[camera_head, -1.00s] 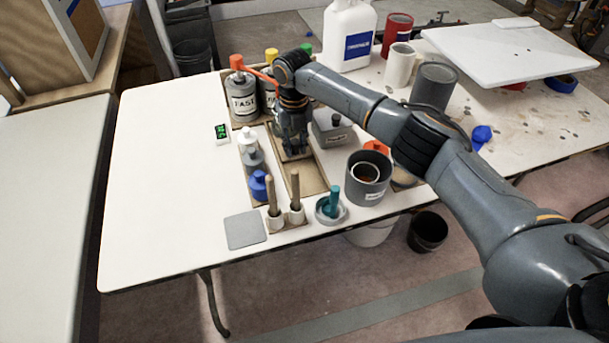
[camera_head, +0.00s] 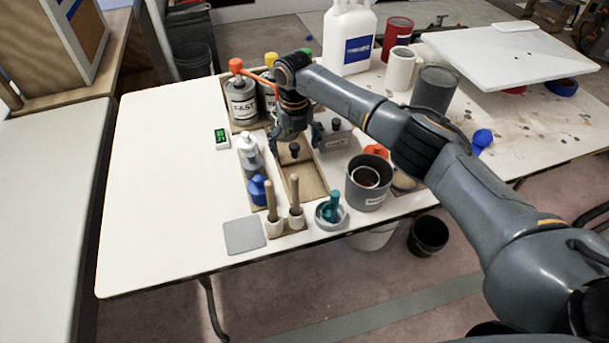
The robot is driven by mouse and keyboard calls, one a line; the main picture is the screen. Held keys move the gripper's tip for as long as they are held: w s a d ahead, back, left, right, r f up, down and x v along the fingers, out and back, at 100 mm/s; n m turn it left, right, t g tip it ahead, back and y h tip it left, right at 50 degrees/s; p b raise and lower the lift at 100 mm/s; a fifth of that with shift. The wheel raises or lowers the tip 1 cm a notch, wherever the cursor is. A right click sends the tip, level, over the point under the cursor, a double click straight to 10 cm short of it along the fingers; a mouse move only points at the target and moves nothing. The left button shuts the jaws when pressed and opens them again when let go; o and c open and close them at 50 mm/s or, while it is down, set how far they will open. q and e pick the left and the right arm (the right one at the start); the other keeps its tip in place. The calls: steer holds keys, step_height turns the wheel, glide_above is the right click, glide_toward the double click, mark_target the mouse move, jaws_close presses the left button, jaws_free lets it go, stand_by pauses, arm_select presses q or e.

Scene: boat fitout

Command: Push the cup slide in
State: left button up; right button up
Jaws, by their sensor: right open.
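The cup slide looks like the long wooden tray (camera_head: 311,187) in the middle of the table, running between the bottles and the grey box. A dark knob (camera_head: 294,150) stands on its far part. My right gripper (camera_head: 296,139) is open just above and behind the knob, with its fingers apart to either side. I cannot tell whether a finger touches the knob. The gripper and wrist hide the far end of the slide. My left gripper is not in view.
Pump bottles (camera_head: 257,188) line the slide's left side. A grey box (camera_head: 336,138) and a grey pot (camera_head: 368,182) stand to its right. Wooden-handled tools (camera_head: 295,207) and a teal-handled one (camera_head: 332,208) are in front.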

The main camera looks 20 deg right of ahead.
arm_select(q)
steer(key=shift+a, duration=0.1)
arm_select(e)
steer(key=shift+s+a, duration=0.1)
steer(key=shift+a, duration=0.15)
steer(key=shift+a+r+p, duration=0.1)
steer(key=shift+r+p, duration=0.8)
steer(key=shift+p, duration=0.05)
step_height(320, 180, up, 2)
steer(key=shift+a+r+p, duration=0.1)
steer(key=shift+a+p, duration=0.05)
steer(key=shift+p, duration=0.75)
steer(key=shift+d+r+p, duration=0.2)
steer(key=shift+r+p, duration=0.7)
steer(key=shift+p, duration=0.05)
steer(key=shift+r+p, duration=0.45)
steer(key=shift+r, duration=0.15)
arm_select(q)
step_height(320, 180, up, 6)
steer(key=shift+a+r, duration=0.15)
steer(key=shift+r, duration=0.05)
arm_select(e)
steer(key=shift+d+f, duration=0.1)
